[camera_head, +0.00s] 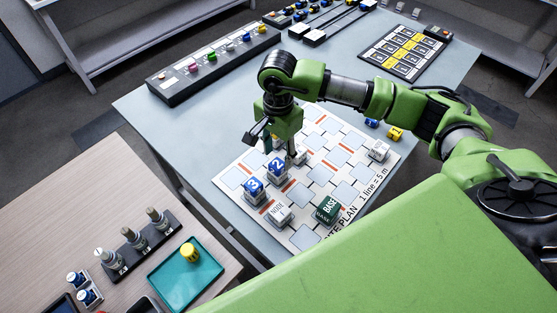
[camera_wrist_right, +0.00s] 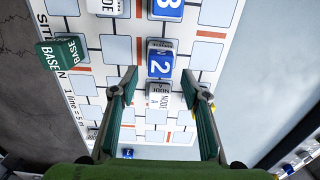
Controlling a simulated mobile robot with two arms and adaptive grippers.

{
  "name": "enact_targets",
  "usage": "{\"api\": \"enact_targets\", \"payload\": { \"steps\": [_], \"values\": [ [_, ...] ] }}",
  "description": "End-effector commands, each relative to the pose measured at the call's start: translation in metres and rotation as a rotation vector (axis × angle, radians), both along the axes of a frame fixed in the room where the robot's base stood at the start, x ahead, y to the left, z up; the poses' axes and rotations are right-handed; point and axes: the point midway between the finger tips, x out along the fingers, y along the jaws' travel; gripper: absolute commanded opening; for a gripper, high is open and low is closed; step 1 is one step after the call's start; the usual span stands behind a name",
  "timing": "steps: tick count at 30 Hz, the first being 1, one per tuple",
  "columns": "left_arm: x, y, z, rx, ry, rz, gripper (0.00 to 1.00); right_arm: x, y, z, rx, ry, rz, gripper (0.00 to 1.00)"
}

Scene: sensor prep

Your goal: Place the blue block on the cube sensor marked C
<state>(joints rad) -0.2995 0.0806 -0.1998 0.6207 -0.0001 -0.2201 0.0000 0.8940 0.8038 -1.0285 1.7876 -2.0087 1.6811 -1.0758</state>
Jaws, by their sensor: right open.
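My right gripper (camera_head: 279,147) is open and empty over the printed site plan. In the wrist view its fingertips (camera_wrist_right: 160,84) spread to either side of a white node cube (camera_wrist_right: 159,96) that seems to be marked A. A blue block marked 2 (camera_head: 278,165) sits on a pale base beside that cube, and a blue block marked 3 (camera_head: 254,187) stands left of it. Another blue block (camera_head: 371,122) lies at the plan's far right edge. Other white node cubes stand at the front (camera_head: 279,214) and right (camera_head: 378,151); I cannot read their letters. My left gripper is out of view.
A green BASE block (camera_head: 327,209) stands on the plan (camera_head: 231,180). A yellow block (camera_head: 395,133) lies near the far blue one. A button panel (camera_head: 214,62) and a black-yellow board (camera_head: 405,52) are at the back. A side table holds a teal tray (camera_head: 182,283).

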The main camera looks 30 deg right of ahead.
Motion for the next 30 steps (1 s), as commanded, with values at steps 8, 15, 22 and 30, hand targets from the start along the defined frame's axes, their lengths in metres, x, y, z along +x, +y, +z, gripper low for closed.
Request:
{"api": "enact_targets", "payload": {
  "steps": [8,15,22,30],
  "values": [
    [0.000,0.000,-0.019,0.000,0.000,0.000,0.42,0.002,0.000,0.058,0.000,-0.006,-0.001,0.42],
    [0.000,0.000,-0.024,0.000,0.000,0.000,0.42,0.000,0.000,0.084,0.000,-0.002,-0.001,0.42],
    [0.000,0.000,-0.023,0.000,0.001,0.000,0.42,0.000,0.000,0.087,-0.001,0.000,-0.001,0.42],
    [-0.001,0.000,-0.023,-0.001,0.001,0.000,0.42,0.000,0.000,0.087,0.000,-0.001,-0.001,0.42]
  ]
}}
